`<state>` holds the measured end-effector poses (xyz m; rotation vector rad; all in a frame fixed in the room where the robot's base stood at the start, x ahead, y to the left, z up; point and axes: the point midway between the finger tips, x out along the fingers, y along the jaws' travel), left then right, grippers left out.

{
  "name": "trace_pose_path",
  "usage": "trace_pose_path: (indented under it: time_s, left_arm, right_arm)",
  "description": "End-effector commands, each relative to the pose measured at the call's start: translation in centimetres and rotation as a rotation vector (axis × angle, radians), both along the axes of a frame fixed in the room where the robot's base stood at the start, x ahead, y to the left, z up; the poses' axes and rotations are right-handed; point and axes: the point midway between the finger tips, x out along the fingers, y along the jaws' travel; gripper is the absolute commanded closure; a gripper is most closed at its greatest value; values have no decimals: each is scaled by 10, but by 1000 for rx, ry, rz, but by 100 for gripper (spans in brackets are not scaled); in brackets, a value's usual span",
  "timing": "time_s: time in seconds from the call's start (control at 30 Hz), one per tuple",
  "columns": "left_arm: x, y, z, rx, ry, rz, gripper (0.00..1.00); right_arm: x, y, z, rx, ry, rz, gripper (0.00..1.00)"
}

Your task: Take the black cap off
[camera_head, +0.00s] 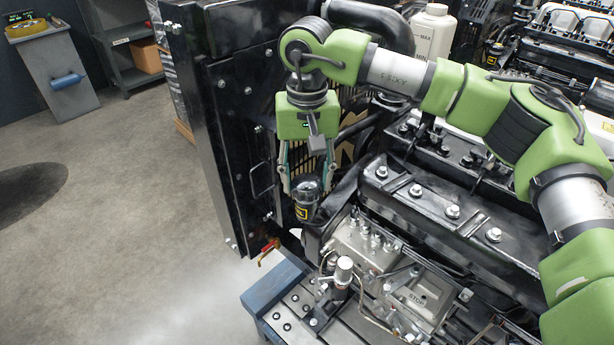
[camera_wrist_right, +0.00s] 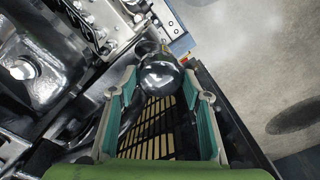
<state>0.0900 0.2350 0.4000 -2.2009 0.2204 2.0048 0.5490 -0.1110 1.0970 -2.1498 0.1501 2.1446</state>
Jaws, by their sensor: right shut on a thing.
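The black cap (camera_head: 306,192) is a shiny dark dome at the front of the engine, beside the tall black radiator. A yellow-marked part shows at its lower edge. My right gripper (camera_head: 307,183) points down and is shut on the cap, with one finger on each side. In the right wrist view the cap (camera_wrist_right: 160,74) sits between the fingertips of the right gripper (camera_wrist_right: 161,80). Its underside is hidden, so I cannot tell whether it still touches what lies below. My left gripper is not in view.
The black radiator frame (camera_head: 225,130) stands close left of the gripper. The engine's black valve cover (camera_head: 430,205) and metal pump (camera_head: 365,245) lie to the right and below. A white bottle (camera_head: 432,35) stands behind. Open floor (camera_head: 120,200) is at left.

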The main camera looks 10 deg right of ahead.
Motion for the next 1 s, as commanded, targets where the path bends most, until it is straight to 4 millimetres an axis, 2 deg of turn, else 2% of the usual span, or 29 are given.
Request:
trace_pose_path:
  time_s: [0.27,0.3,0.37,1.0]
  left_arm:
    - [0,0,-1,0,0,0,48]
    - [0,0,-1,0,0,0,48]
    - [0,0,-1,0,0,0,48]
    - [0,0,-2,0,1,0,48]
  right_arm:
    - [-2,0,-4,-5,10,12,94]
    - [-2,0,-5,-5,10,12,50]
    - [-2,0,-4,-4,9,12,36]
    - [-1,0,-2,-2,2,-27,39]
